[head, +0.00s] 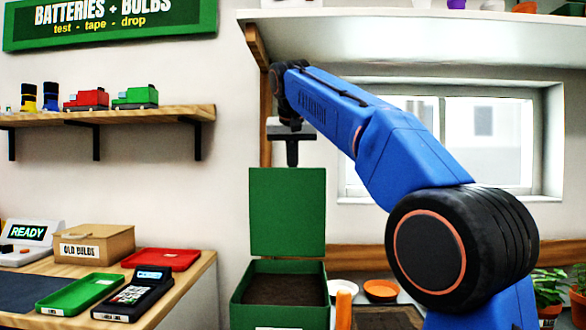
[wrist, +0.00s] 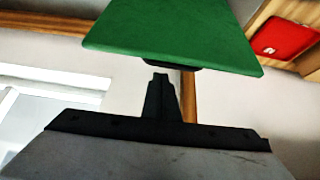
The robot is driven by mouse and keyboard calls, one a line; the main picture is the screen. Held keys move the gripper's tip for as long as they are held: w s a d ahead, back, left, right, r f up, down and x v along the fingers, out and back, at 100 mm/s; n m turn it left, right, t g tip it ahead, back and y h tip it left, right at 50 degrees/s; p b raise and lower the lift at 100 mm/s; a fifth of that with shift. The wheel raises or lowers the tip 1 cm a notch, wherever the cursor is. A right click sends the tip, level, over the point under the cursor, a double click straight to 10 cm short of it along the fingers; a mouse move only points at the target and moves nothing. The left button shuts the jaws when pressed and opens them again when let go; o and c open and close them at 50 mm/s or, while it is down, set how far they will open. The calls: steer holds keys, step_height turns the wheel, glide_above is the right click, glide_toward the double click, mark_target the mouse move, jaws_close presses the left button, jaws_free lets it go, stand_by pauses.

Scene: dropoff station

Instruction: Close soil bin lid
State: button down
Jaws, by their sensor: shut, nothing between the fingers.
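The soil bin (head: 280,314) is a green box with dark soil (head: 285,289) inside. Its green lid (head: 287,212) stands upright at the back of the bin, so the bin is open. My gripper (head: 291,164) is above the lid's top edge in the head view, pointing down, and its fingers are shut and empty. In the wrist view the closed fingers (wrist: 161,80) point toward the lid (wrist: 180,35), with a small gap seeming to show between them. A dark part shows under the lid's near edge there. Whether the fingers touch the lid is hard to tell.
A wooden counter at left holds a green tray (head: 80,294), a black tester (head: 135,294), a cardboard box (head: 94,244) and a red tray (head: 161,259). Orange and white bowls (head: 381,290) stand right of the bin. A white shelf (head: 420,40) hangs above my arm.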

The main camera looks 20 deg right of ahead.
steer(key=shift+s+a, duration=0.1)
steer(key=shift+s, duration=0.4)
